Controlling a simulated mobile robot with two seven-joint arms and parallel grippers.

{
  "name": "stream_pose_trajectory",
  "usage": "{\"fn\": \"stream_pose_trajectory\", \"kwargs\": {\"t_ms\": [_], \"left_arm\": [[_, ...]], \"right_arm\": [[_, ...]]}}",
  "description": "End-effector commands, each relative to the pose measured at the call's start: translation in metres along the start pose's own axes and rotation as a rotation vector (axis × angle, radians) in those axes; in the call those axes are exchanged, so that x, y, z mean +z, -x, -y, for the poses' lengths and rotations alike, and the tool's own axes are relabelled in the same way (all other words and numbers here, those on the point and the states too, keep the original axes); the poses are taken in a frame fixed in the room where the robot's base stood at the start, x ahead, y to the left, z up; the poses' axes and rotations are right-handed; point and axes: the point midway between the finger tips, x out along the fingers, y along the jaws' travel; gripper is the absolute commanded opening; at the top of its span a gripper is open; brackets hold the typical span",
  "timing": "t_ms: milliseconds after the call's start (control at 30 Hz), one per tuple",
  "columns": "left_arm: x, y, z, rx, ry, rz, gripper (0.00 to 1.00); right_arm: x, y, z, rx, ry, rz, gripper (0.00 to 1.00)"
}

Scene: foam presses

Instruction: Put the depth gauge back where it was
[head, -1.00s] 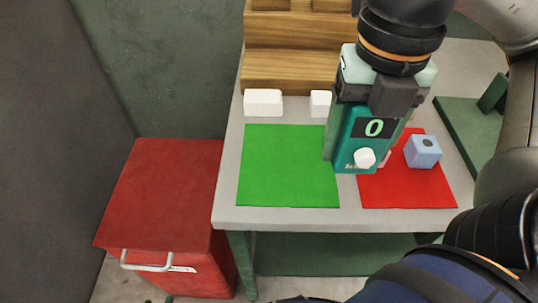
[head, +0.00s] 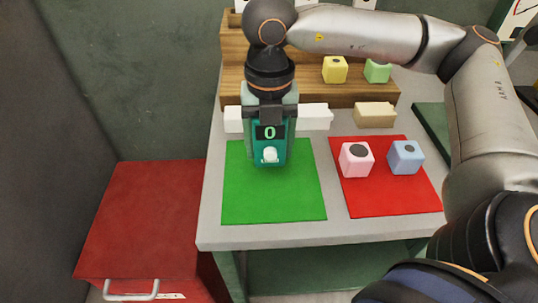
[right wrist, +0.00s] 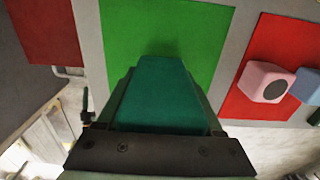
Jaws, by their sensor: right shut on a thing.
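The depth gauge (head: 270,153) is a teal block with a dark display reading 0 and a white knob on its front. My right gripper (head: 270,135) is shut on it, a finger on either side, pointing down. The gauge is over the back-middle part of the green mat (head: 280,205). In the right wrist view the gauge (right wrist: 160,95) fills the space between the fingers, with a shadow on the green mat (right wrist: 120,25) by its far end. I cannot tell whether it touches the mat. My left gripper is not in view.
A red mat (head: 385,198) at the right holds a pink block (head: 356,159) and a blue block (head: 405,157). White blocks (head: 316,116) and a tan block (head: 375,114) stand behind. A wooden step rack (head: 300,92) is at the back. A red cabinet (head: 140,215) stands left.

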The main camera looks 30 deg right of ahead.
Motion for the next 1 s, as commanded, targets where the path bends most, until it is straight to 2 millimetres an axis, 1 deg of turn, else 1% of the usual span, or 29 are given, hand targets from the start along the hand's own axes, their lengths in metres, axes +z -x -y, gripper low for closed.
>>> {"fn": "stream_pose_trajectory", "kwargs": {"t_ms": [100, 200, 433, 600, 633, 867, 1000], "left_arm": [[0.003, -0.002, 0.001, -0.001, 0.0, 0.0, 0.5], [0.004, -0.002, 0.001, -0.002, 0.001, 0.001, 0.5], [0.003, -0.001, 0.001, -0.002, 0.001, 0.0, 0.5], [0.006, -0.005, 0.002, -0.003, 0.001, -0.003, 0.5], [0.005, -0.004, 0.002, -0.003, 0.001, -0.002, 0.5], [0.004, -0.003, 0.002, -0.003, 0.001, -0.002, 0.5], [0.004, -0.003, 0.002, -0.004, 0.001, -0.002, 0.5]], "right_arm": [[0.001, -0.02, 0.0, -0.002, 0.0, -0.002, 0.0], [0.001, -0.031, 0.0, 0.0, 0.0, -0.001, 0.0], [0.001, -0.031, -0.001, 0.002, 0.0, 0.0, 0.0], [0.001, -0.037, -0.001, 0.002, 0.0, 0.0, 0.0], [0.001, -0.035, -0.001, 0.001, 0.0, 0.0, 0.72], [0.0, -0.035, -0.001, 0.001, 0.0, -0.001, 0.98], [0.0, -0.035, -0.001, 0.001, 0.0, -0.001, 0.98]]}}
